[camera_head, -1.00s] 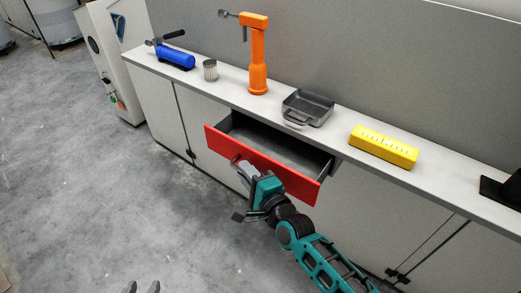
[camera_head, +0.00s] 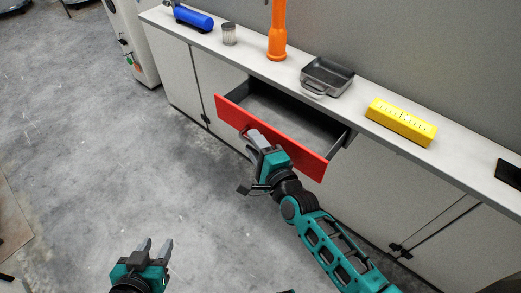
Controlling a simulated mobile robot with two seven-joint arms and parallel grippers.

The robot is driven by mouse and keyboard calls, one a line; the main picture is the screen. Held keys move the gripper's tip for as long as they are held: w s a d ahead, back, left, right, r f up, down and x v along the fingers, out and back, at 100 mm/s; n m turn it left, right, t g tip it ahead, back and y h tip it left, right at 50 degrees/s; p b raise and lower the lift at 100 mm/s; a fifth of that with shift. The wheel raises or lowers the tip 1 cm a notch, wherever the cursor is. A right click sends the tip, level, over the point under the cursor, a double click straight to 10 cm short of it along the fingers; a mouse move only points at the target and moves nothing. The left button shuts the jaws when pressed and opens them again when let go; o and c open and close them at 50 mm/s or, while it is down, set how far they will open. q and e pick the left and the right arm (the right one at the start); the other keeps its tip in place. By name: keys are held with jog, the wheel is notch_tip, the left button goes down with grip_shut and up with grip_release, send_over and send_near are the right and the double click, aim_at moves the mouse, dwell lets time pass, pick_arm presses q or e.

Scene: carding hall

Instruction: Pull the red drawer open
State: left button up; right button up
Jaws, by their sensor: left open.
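The red drawer (camera_head: 284,141) stands pulled out from the white cabinet, and its empty grey inside shows. Its handle (camera_head: 245,129) is on the front panel, largely hidden by my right gripper. My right gripper (camera_head: 252,136) is at the handle from the front, its grey fingers closed around it as far as I can see. My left gripper (camera_head: 155,246) is low at the left, over the floor, open and empty, well away from the drawer.
The counter (camera_head: 250,60) above holds a blue tool (camera_head: 194,18), a small ribbed jar (camera_head: 229,35), an orange stand (camera_head: 278,35), a grey pan (camera_head: 327,76) and a yellow block (camera_head: 401,122). The floor (camera_head: 120,170) before the cabinet is clear.

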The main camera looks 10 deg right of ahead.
jog(key=v, duration=1.2)
jog(key=shift+s+p, duration=0.4)
jog(key=shift+p, duration=0.05)
jog(key=shift+d, duration=0.1)
jog(key=s+d+f+n+g+h, duration=0.1)
jog(key=s+d+f+n+g, duration=0.1)
jog(key=n, duration=0.7)
jog(key=s+d+f+n+g+h, duration=0.1)
jog(key=s+d+f+n+g, duration=0.2)
jog(key=n, duration=0.7)
notch_tip(320, 180, down, 2)
jog(key=shift+d+n+g+h+p, duration=0.3)
jog(key=shift+d+p, duration=0.05)
jog(key=shift+d, duration=0.1)
